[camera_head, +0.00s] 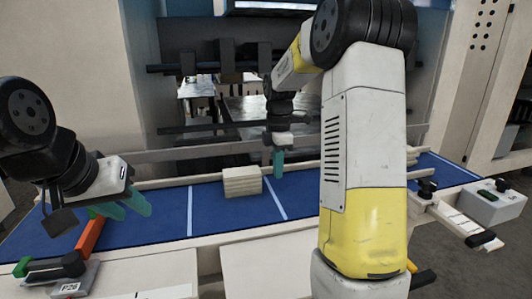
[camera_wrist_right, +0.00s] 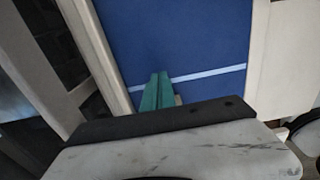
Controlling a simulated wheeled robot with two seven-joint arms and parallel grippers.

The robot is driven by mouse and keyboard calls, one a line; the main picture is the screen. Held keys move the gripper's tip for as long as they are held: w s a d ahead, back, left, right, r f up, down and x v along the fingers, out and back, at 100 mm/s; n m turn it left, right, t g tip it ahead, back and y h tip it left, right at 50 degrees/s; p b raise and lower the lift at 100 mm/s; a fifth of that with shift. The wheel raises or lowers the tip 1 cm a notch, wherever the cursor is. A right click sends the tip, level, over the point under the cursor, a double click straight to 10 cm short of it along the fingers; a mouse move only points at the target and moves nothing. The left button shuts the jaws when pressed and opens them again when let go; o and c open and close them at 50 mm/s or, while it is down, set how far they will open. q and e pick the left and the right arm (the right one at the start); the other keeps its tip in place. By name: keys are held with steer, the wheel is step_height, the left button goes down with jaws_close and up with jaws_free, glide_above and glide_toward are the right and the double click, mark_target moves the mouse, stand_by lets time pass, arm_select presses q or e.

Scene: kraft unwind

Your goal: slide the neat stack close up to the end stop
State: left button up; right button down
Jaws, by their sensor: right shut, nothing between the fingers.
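The neat stack (camera_head: 242,182) is a pale beige block of flat layers, lying squared up on the blue belt between two white lines. A beige sliver (camera_wrist_right: 178,100) shows beside the fingertips in the right wrist view. My right gripper (camera_head: 278,162) has teal fingers, shut and empty, pointing down just right of the stack; whether it touches the stack is unclear. The shut fingers (camera_wrist_right: 157,92) also show in the right wrist view. My left gripper (camera_head: 124,206) has its teal fingers apart over the belt's left part. An orange bar (camera_head: 90,235), possibly the end stop, lies below it.
The blue belt (camera_head: 160,212) runs between pale rails and is clear between the stack and the left gripper. A grey box (camera_head: 492,208) and black knobs (camera_head: 427,187) sit at the right. A device labelled P26 (camera_head: 70,287) stands at the lower left.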

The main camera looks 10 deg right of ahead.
steer(key=a, duration=0.2)
steer(key=shift+s+a, duration=0.1)
steer(key=shift+a, duration=0.9)
steer(key=a, duration=2.1)
steer(key=s+a, duration=0.1)
steer(key=a, duration=0.9)
steer(key=shift+a, duration=0.2)
steer(key=shift+d, duration=0.1)
